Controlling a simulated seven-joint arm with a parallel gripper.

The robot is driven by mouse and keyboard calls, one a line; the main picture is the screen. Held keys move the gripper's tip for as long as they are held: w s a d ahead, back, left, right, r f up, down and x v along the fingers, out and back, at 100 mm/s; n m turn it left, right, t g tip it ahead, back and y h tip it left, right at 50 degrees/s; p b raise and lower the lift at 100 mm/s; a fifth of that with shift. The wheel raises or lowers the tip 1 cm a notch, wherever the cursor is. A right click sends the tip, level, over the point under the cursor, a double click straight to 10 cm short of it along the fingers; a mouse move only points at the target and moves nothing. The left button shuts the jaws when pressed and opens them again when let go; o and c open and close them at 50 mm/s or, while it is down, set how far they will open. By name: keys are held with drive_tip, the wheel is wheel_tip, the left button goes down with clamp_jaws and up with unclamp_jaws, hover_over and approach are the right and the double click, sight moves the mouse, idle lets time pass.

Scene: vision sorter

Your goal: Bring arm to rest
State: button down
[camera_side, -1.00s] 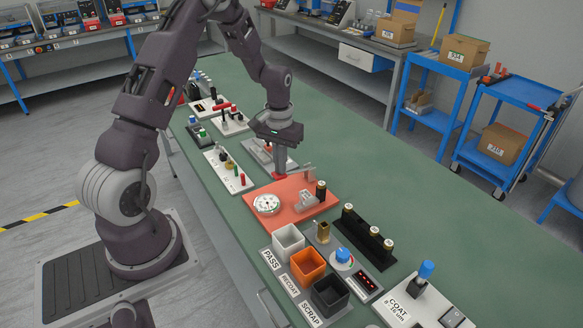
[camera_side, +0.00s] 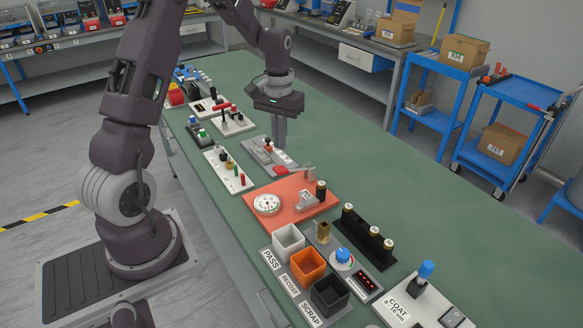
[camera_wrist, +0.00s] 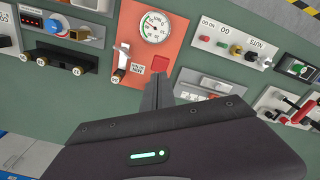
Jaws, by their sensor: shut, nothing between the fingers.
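My gripper (camera_side: 279,142) is shut and empty, pointing down above the green bench (camera_side: 430,215). In the side view it hangs behind the orange-red gauge plate (camera_side: 285,214), close to a grey fixture with a red tip. The plate carries a round white dial (camera_side: 267,204) and a small metal holder with a dark, gold-topped cylinder (camera_side: 321,190).
White (camera_side: 288,239), orange (camera_side: 307,263) and black (camera_side: 330,293) bins stand at the front. A black rack (camera_side: 366,238) holds several dark cylinders. Switch panels line the bench's left edge.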

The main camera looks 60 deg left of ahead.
drive_tip(key=s+d+r+m+t, duration=0.1)
drive_tip(key=s+d+r+m, duration=0.1)
drive_tip(key=s+d+r, duration=0.35)
drive_tip(key=s+d+r+m+t, duration=0.1)
drive_tip(key=s+d+r+t, duration=0.15)
drive_tip(key=d+r, duration=0.6)
drive_tip(key=s+d+r+m+t, duration=0.1)
drive_tip(key=s+d, duration=0.2)
drive_tip(key=s, duration=0.4)
drive_tip(key=s+d+r+m+t, duration=0.1)
drive_tip(key=s+d+m, duration=0.1)
drive_tip(key=s, duration=0.4)
drive_tip(key=shift+s+d+r, duration=0.25)
drive_tip(key=shift+s+d, duration=0.15)
drive_tip(key=shift+d, duration=0.25)
